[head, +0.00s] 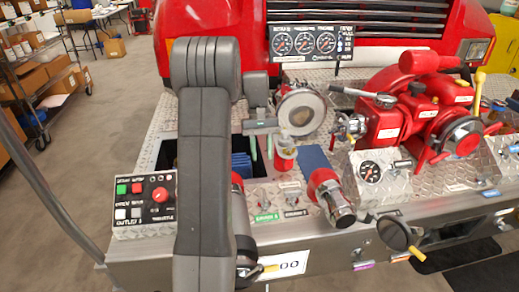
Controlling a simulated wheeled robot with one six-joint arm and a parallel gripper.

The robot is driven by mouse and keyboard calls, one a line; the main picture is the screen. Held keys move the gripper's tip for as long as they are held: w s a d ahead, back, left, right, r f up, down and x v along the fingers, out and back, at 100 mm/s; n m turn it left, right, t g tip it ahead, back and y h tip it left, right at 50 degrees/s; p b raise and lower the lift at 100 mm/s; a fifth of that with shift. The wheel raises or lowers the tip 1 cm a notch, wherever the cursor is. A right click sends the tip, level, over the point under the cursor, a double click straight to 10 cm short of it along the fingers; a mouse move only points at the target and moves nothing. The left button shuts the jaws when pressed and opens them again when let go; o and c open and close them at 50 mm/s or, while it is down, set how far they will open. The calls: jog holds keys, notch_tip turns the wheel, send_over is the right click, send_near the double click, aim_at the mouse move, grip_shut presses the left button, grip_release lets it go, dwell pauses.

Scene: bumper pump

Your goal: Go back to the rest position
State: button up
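My grey arm rises across the middle-left of the head view. My gripper (262,147) hangs to the right of it, pointing down, with two thin green-tipped fingers apart and nothing visible between them. It is above the bumper deck, in front of the open compartment with blue items (241,166). A round metal cap (300,110) is just right of the gripper, and a small red fitting with a pale top (283,157) is just right of the fingertips. I cannot tell whether the fingers touch anything.
The control box (146,205) with buttons and a red knob is left of my arm. The gauge panel (315,43) stands behind. A red pump (420,110) with levers is right. A red-and-chrome outlet (330,197) is front centre. Shelves with boxes (40,70) stand left, beside open floor.

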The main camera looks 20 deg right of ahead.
aim_at(264, 193)
jog(key=x, duration=1.3)
jog(key=shift+s+f, duration=0.15)
jog(key=shift+f, duration=0.2)
